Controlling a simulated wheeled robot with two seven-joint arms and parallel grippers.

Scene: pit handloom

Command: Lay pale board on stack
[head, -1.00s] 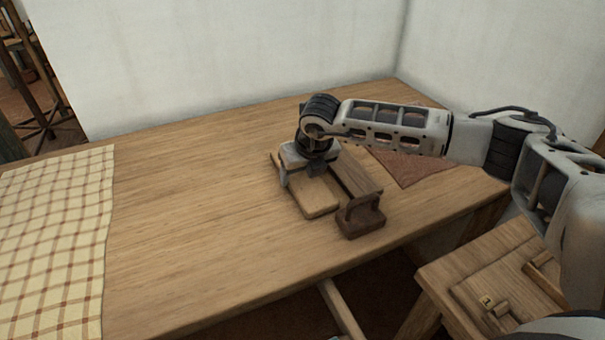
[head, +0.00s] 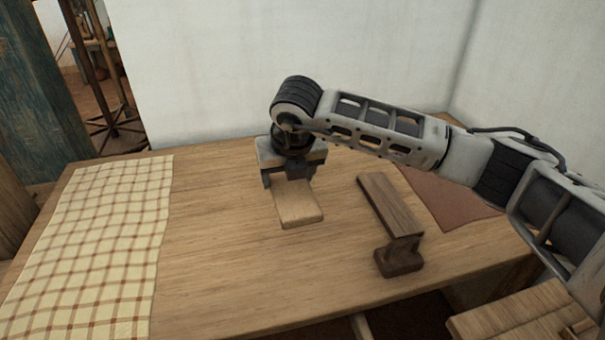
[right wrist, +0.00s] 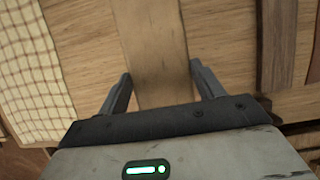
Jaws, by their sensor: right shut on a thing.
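My right gripper (head: 289,182) is shut on the pale board (head: 299,207), a flat light-wood piece that sticks out toward the near side from between the fingers. In the right wrist view the board (right wrist: 153,45) runs between the two fingers. I cannot tell whether it touches the table or hangs just above it. My left gripper is not in view.
A reddish-brown mat (head: 452,200) lies at the right. A white wall (head: 270,60) stands behind. A smaller wooden surface (head: 515,320) is at lower right.

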